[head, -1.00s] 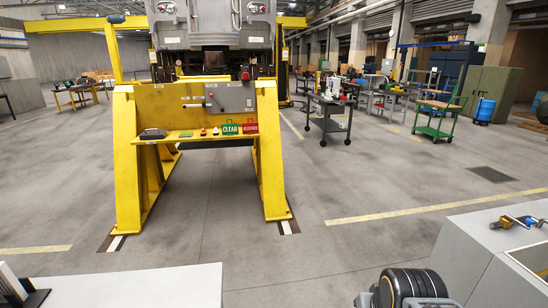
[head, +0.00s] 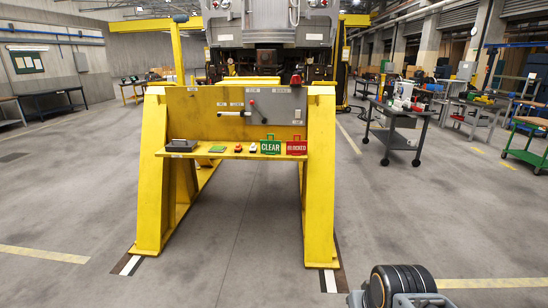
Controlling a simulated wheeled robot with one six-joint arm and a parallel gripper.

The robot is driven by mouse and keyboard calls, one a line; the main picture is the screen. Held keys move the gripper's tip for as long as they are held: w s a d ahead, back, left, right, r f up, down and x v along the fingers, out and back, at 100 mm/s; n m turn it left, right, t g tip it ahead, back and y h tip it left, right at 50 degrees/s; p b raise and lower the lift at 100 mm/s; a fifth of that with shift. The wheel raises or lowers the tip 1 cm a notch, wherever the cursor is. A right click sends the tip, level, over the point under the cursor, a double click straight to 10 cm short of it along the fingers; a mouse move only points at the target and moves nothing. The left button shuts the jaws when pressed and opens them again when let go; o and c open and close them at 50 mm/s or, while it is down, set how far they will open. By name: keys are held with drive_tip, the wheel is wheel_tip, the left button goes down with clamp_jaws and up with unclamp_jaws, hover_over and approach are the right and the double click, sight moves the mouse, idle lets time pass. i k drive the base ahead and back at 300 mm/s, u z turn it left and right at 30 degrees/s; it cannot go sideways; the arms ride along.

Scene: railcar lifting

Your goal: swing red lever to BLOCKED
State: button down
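The red lever (head: 257,110) shows on a grey panel (head: 280,104) mounted on the yellow stand's upper plate. It looks like a dark arm with a red tip, but it is small and its exact setting is hard to tell. On the yellow shelf below, a red BLOCKED sign (head: 296,146) stands at the right, with a green CLEAR sign (head: 271,146) to its left. A dark arm part of mine shows at the bottom right. My gripper's fingers are not visible, and the stand is well ahead of me.
The yellow stand (head: 150,190) has splayed legs on floor plates. A white handle (head: 233,114) sits left of the panel. A grey cart (head: 397,140) stands to the right, and a dark bench (head: 50,103) at far left. The grey floor ahead is clear.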

sight(252, 102)
drive_tip(key=u, duration=0.35)
drive_tip(key=i, duration=2.25)
drive_tip(key=u, duration=0.7)
drive_tip(key=i, duration=2.1)
drive_tip(key=u, duration=0.25)
